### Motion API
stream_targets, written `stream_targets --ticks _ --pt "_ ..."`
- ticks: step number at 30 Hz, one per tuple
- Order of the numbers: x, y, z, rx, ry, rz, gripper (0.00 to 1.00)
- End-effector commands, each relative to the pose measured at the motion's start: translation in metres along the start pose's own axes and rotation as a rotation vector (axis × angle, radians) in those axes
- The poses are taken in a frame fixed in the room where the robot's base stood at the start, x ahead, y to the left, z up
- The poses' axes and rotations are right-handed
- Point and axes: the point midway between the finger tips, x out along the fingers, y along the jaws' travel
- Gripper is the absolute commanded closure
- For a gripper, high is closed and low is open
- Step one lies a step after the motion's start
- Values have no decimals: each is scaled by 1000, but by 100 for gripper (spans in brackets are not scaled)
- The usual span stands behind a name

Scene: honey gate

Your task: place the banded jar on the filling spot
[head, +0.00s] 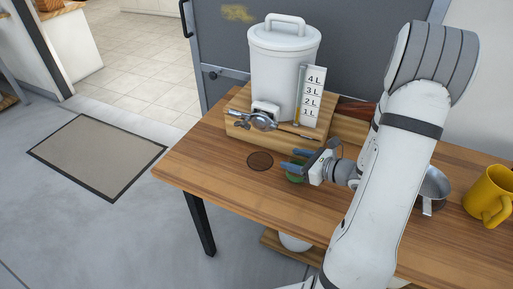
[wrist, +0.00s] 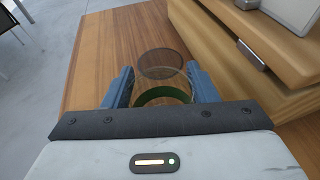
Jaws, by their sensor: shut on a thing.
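The banded jar is clear glass with a green band (wrist: 162,96); in the head view its green part (head: 294,178) shows beside my fingers. My gripper (head: 293,161) has its blue fingers on either side of the jar, shut on it, low over the table; the wrist view also shows my gripper (wrist: 160,72). The filling spot is a dark round disc (head: 259,161) on the table, left of the jar in the head view. In the wrist view the spot (wrist: 162,60) lies just beyond the jar. I cannot tell whether the jar touches the table.
A white lidded tank (head: 284,75) with a metal gate (head: 262,119) and litre scale (head: 312,98) stands on a wooden block (head: 240,128) behind the spot. A metal cup (head: 432,187) and yellow mug (head: 489,197) stand at right. The table's (head: 205,165) left end is clear.

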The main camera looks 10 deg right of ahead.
Motion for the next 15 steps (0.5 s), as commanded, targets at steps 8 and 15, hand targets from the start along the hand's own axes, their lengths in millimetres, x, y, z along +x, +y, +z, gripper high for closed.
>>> stream_targets --ticks 8,15 --pt "73 7 24 -7 0 21 77" --pt "101 8 32 -7 0 21 77"
